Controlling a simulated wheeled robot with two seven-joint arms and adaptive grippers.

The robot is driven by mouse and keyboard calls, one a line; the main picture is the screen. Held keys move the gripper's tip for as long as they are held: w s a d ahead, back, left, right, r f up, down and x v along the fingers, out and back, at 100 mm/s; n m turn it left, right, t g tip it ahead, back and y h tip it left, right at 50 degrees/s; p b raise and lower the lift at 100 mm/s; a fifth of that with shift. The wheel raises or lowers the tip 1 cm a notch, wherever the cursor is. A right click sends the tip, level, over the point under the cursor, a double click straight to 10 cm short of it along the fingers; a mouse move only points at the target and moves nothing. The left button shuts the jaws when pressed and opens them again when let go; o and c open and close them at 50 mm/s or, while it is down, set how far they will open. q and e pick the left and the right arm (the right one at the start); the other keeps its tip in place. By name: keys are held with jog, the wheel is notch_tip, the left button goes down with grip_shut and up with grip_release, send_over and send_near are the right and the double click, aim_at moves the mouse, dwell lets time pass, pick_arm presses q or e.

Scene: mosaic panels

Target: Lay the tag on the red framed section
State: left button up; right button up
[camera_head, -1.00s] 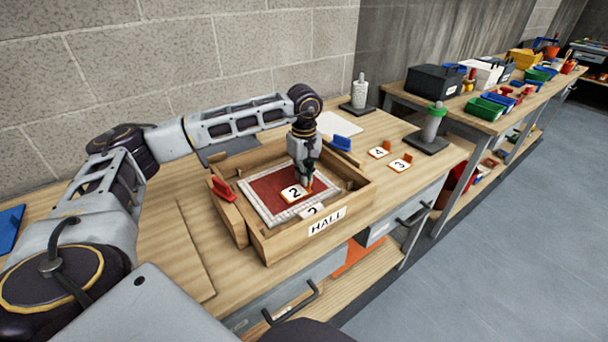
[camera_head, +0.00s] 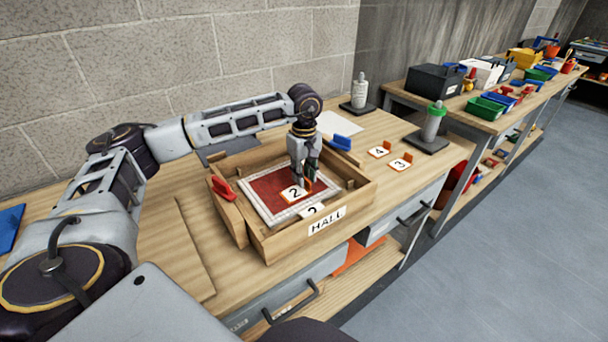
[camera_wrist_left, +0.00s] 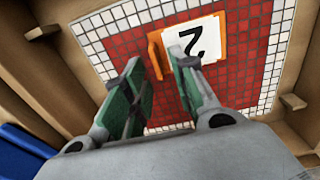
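The tag (camera_head: 294,194), a white plate with a black 2, an orange edge and an orange tab, lies on the red mosaic section (camera_head: 265,183) framed by white tiles. In the left wrist view the tag (camera_wrist_left: 196,44) rests on the red tiles (camera_wrist_left: 245,75). My left gripper (camera_head: 304,182) is just above the tag's tab side. In the left wrist view its green-lined fingers (camera_wrist_left: 155,57) are apart, one on each side of the tab, with visible gaps. My right gripper is out of view.
The section sits inside a wooden box marked HALL (camera_head: 327,221), with a second 2 label (camera_head: 311,210) at its front. A red clip (camera_head: 223,188) and a blue clip (camera_head: 341,142) are by its sides. Tags 4 (camera_head: 379,151) and 3 (camera_head: 399,164) lie to the right.

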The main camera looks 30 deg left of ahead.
pick_arm(q)
jog(key=shift+r, duration=0.35)
notch_tip(320, 180, up, 12)
jog(key=shift+f, duration=0.25)
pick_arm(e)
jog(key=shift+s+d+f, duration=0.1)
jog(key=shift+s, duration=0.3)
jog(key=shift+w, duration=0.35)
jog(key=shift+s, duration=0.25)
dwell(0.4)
